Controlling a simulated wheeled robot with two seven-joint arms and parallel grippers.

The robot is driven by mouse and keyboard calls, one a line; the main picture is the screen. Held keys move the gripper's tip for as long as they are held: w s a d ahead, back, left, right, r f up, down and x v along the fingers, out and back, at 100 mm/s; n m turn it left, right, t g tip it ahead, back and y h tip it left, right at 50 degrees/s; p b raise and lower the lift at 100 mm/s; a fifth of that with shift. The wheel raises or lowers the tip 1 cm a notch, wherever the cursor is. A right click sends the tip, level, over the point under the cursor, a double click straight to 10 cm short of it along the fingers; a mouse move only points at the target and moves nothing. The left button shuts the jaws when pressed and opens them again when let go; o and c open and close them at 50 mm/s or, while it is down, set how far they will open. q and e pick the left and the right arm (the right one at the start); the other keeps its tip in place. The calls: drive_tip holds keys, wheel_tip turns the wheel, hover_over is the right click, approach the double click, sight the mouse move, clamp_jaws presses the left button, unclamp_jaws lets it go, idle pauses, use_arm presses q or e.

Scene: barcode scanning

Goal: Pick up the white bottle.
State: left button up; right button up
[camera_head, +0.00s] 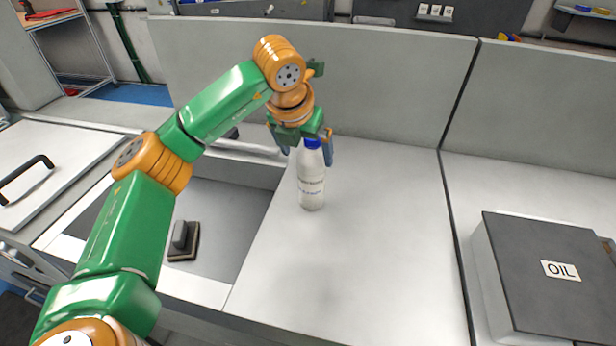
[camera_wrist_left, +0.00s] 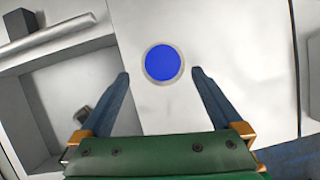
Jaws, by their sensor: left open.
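The white bottle (camera_head: 312,186) stands upright on the light worktop, with a blue cap and dark lettering on its side. In the left wrist view its blue cap (camera_wrist_left: 164,63) is seen from above, just beyond and between the fingertips. My left gripper (camera_head: 308,150) is open over the top of the bottle, with one blue finger on each side of the cap. In the left wrist view the fingers of my left gripper (camera_wrist_left: 160,75) are spread wide with gaps to the cap. My right gripper is not in view.
A sunken basin (camera_head: 226,215) lies left of the bottle, with a dark brush-like block (camera_head: 184,240) in it. A grey panel (camera_head: 390,85) rises behind. The worktop in front of the bottle is clear.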

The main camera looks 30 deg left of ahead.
sight(312, 174)
use_arm(q)
drive_tip(key=x, duration=0.2)
drive_tip(key=p+x, duration=0.1)
drive_tip(key=x, duration=0.2)
drive_tip(key=shift+w+d, duration=0.15)
drive_tip(key=shift+w, duration=0.25)
drive_tip(key=shift+s+d+r, duration=0.1)
drive_tip(key=shift+s+r, duration=0.05)
drive_tip(key=shift+s, duration=0.2)
drive_tip(key=shift+c, duration=0.9)
drive_tip(key=shift+w, duration=0.1)
drive_tip(key=c, duration=1.2)
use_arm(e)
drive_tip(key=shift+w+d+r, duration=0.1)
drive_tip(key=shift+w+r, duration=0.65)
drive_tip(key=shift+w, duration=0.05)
